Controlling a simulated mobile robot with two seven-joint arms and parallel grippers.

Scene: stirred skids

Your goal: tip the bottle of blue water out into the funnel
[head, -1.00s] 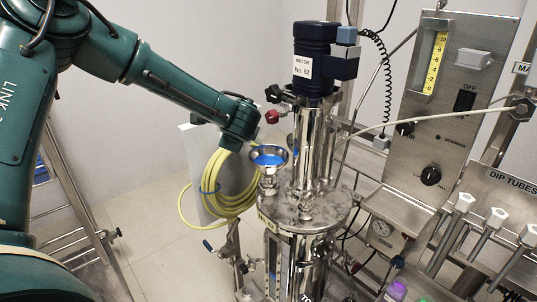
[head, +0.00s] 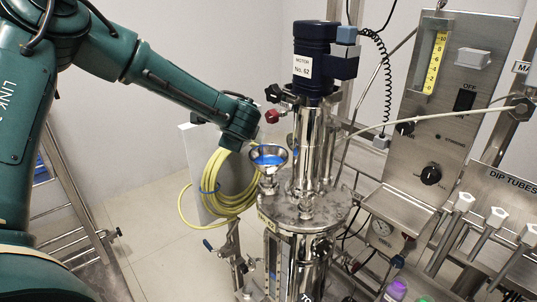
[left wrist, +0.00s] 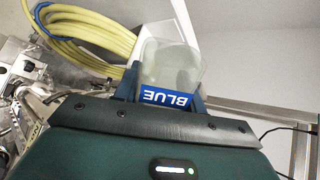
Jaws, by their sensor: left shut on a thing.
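The steel funnel (head: 268,158) stands on the vessel lid, with blue liquid in its bowl in the head view. My left gripper (left wrist: 165,94) is shut on the bottle (left wrist: 172,60). In the left wrist view the bottle is clear, with a blue label whose word BLUE reads upside down. I see no blue liquid in the part of the bottle that shows. My right gripper is in neither view.
The steel vessel (head: 305,212) carries a dark blue motor (head: 313,62) right of the funnel. Red (head: 272,116) and black knobs jut out near my wrist. A yellow hose coil (head: 228,188) hangs behind. A control panel (head: 440,110) and dip tubes stand at right.

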